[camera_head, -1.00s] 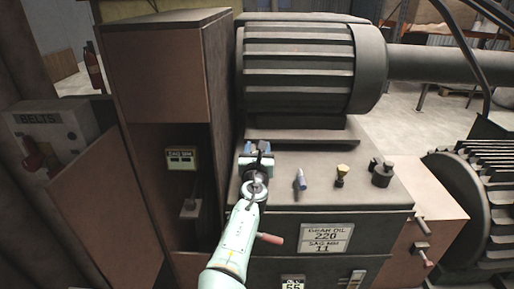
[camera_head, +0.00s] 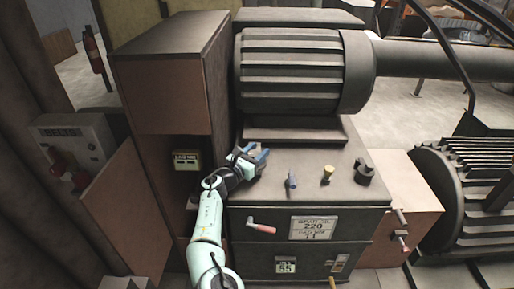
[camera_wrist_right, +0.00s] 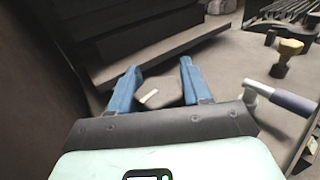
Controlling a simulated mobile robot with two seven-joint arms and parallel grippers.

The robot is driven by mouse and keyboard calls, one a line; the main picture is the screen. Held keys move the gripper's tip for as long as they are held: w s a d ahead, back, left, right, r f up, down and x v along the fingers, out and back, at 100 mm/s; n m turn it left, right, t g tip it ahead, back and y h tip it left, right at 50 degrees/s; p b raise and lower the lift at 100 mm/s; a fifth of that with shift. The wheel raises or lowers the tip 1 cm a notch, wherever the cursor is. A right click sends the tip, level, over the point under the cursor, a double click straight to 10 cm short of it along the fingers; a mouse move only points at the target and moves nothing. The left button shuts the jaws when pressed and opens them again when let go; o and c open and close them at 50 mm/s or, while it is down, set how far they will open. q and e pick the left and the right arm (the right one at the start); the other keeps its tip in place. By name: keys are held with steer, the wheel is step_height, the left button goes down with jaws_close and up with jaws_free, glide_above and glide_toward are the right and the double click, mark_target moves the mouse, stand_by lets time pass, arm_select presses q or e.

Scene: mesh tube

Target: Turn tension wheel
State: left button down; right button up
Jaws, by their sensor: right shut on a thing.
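My right gripper (camera_head: 256,155) is over the back left of the machine's top, below the big ribbed motor. In the right wrist view its two blue fingers (camera_wrist_right: 160,78) stand on either side of a dark grey wheel or knob (camera_wrist_right: 166,93) with a white mark on top. The gripper is shut on this dark wheel. In the head view the gripper hides the wheel. My left gripper is not in view.
A blue-grey lever (camera_head: 292,181), a yellow knob (camera_head: 327,174) and a dark knob (camera_head: 365,175) stand right of the gripper. A red-handled crank (camera_head: 261,228) is on the machine's front. A tall cabinet (camera_head: 170,90) stands left, and the motor (camera_head: 300,72) is behind.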

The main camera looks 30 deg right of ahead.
stand_by(0.3)
steer(key=o, duration=1)
step_height(320, 180, up, 20)
steer(key=p, duration=0.5)
